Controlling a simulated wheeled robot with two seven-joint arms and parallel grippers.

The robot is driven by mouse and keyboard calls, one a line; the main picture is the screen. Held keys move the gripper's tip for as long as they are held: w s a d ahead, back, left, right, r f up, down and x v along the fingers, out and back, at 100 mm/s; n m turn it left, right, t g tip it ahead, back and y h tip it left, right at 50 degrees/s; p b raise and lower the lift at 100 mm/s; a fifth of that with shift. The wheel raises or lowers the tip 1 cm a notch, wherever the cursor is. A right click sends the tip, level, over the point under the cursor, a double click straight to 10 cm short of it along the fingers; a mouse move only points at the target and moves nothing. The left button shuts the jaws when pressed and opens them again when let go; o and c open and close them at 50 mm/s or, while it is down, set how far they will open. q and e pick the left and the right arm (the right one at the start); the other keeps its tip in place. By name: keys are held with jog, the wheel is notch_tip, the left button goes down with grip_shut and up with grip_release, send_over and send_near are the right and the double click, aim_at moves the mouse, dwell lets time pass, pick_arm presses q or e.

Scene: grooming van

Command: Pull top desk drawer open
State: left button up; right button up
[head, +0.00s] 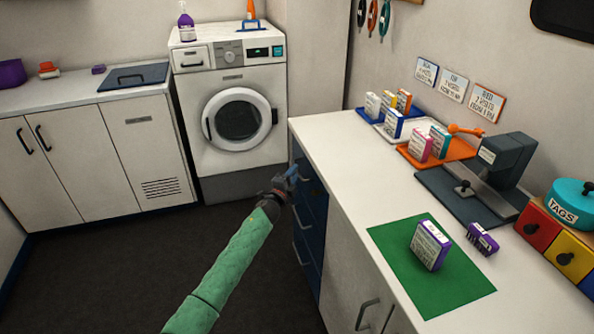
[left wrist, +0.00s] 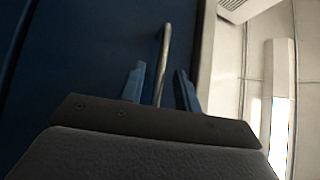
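The blue drawer unit (head: 313,219) stands under the left end of the white desk, its bar handles facing left. My left gripper (head: 291,174) is at the top drawer, at the height of its handle, and partly hides that drawer's front. In the left wrist view, the metal handle (left wrist: 165,50) runs between the two blue fingers of my left gripper (left wrist: 160,88). The fingers stand apart, with a gap visible on each side of the bar. The drawer front (left wrist: 80,60) looks flush, with no opening visible. My right gripper is not in view.
The desk top (head: 335,150) holds a green mat (head: 390,250) with a purple-and-white box, trays of boxes and a dark press. A washing machine (head: 235,110) and white cabinets stand behind. The dark floor left of the drawers is clear.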

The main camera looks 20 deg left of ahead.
pick_arm(q)
jog(key=shift+x, duration=1.25)
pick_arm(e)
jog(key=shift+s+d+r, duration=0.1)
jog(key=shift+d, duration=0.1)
pick_arm(q)
grip_shut()
